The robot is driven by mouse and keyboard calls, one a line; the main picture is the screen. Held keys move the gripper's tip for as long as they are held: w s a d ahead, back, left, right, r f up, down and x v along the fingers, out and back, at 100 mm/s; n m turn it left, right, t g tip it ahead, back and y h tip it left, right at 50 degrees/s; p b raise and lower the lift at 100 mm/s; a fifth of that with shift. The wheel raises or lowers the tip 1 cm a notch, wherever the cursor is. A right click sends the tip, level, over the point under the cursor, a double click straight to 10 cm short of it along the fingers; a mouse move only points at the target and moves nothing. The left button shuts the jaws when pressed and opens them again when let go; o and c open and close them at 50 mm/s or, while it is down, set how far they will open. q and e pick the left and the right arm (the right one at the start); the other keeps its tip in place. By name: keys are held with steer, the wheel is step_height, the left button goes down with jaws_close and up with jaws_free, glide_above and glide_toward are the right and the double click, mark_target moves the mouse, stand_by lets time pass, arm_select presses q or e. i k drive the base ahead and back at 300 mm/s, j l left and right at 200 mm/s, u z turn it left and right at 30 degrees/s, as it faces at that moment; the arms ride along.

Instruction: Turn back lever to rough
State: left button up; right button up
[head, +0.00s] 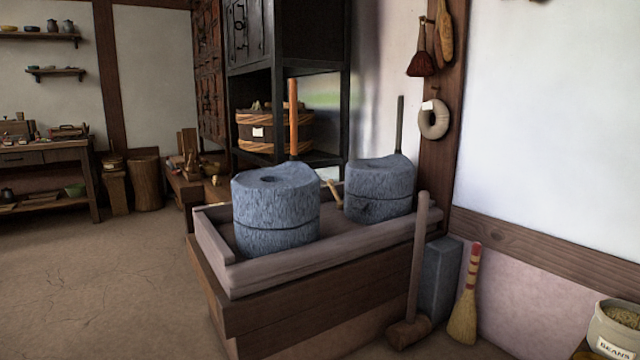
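Two grey stone querns stand in a wooden trough (330,262). The front quern (275,215) has an upright orange-brown handle (293,118) at its far edge. The back quern (380,190) stands to its right and farther off, with an upright dark handle (399,125). A short, slanted light wooden stick (331,188) shows between the querns; its lower end is hidden. I cannot tell which part is the back lever, and no "rough" mark is legible. Neither of my grippers is in view.
A long-handled mallet (417,262) leans on the trough's front right corner, beside a grey stone block (440,280) and a small broom (466,300). A bean sack (612,328) stands at the lower right. The floor at left is clear.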

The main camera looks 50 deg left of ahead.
mark_target(340, 204)
steer(key=i+j+u, duration=0.15)
steer(key=i+j, duration=0.15)
steer(key=i+j+u, duration=0.1)
steer(key=i, duration=0.45)
steer(key=i+j+u, duration=0.15)
steer(key=i+j, duration=0.15)
steer(key=i, duration=0.15)
steer(key=i+j+u, duration=0.1)
steer(key=i, duration=0.35)
